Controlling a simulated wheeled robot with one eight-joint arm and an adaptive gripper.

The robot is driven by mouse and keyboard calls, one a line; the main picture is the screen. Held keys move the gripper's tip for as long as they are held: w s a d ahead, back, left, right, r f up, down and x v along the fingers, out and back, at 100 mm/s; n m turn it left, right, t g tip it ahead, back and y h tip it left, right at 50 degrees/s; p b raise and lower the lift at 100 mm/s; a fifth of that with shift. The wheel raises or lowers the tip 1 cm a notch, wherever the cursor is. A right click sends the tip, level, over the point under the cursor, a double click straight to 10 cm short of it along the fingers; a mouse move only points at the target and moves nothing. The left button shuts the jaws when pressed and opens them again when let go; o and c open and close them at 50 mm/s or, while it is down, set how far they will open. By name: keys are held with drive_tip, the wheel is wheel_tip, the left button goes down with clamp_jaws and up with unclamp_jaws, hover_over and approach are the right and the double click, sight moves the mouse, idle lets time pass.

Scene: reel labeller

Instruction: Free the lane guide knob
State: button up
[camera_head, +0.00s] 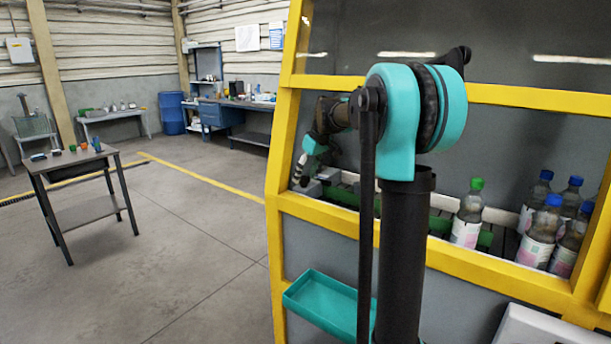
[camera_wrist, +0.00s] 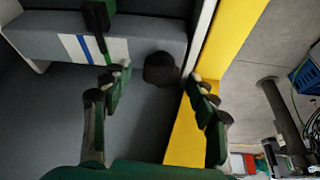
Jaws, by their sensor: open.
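In the wrist view a dark, roundish knob (camera_wrist: 161,69) sits at the lower edge of a grey block (camera_wrist: 145,38) that bears white patches and a blue stripe. It looks like the lane guide knob. My gripper (camera_wrist: 160,76) is open, with one green-and-black finger left of the knob and one right of it. No contact with the knob shows, and I cannot tell the depth between them. In the head view my gripper (camera_head: 302,168) is inside the yellow-framed machine at its left end, partly hidden by my arm. The knob cannot be made out there.
The yellow frame (camera_wrist: 233,40) runs close beside the right finger. In the head view a green-capped bottle (camera_head: 467,215) and several blue-capped bottles (camera_head: 540,232) stand at the right in the machine. A teal tray (camera_head: 320,306) hangs on its front. A small table (camera_head: 80,164) stands far left.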

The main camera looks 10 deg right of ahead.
drive_tip(key=s+d, duration=0.7)
drive_tip(key=s, duration=0.2)
drive_tip(key=shift+s+d+r, duration=0.25)
drive_tip(key=shift+s+r, duration=0.15)
